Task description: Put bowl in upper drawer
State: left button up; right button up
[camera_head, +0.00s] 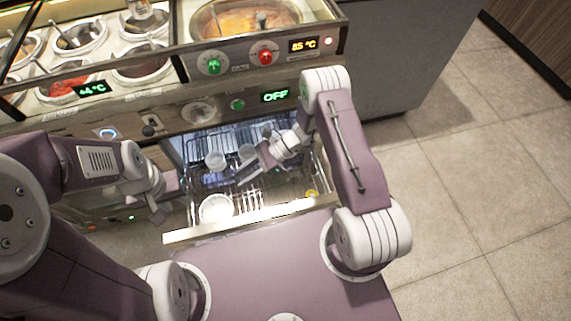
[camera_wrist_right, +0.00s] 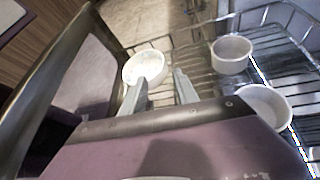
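A pulled-out drawer (camera_head: 262,214) with a wire rack stands open below the counter. A white bowl (camera_head: 215,208) sits in its near left part; a white bowl also shows ahead of my fingers in the right wrist view (camera_wrist_right: 147,65). Two more white bowls, one (camera_head: 216,160) and another (camera_head: 247,152), stand further back; both show in the right wrist view too (camera_wrist_right: 232,53) (camera_wrist_right: 265,103). My right gripper (camera_head: 246,175) is over the rack, its fingers apart and empty, one overlapping the bowl's edge. My left gripper (camera_head: 170,196) is beside the drawer's left side; its fingers are unclear.
The counter above holds sauce wells (camera_head: 80,37) and a larger soup well (camera_head: 245,18). Its front panel carries knobs (camera_head: 265,57) and lit displays. A small yellow item (camera_head: 311,194) lies at the drawer's right. Open tiled floor (camera_head: 470,190) is to the right.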

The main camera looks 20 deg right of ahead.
jog(key=s+d+r+n+t+h, duration=0.1)
jog(key=s+d+r+n+h, duration=0.4)
jog(key=d+n, duration=0.4)
jog(key=s+d+r+n+t+h, duration=0.2)
jog(key=s+d+r+n+h, duration=0.2)
jog(key=d+r+n+h, duration=0.3)
notch_tip(320, 180, up, 2)
jog(key=shift+s+d+r+n, duration=0.25)
jog(key=shift+s+d+n, duration=0.1)
jog(key=shift+d+n, duration=0.7)
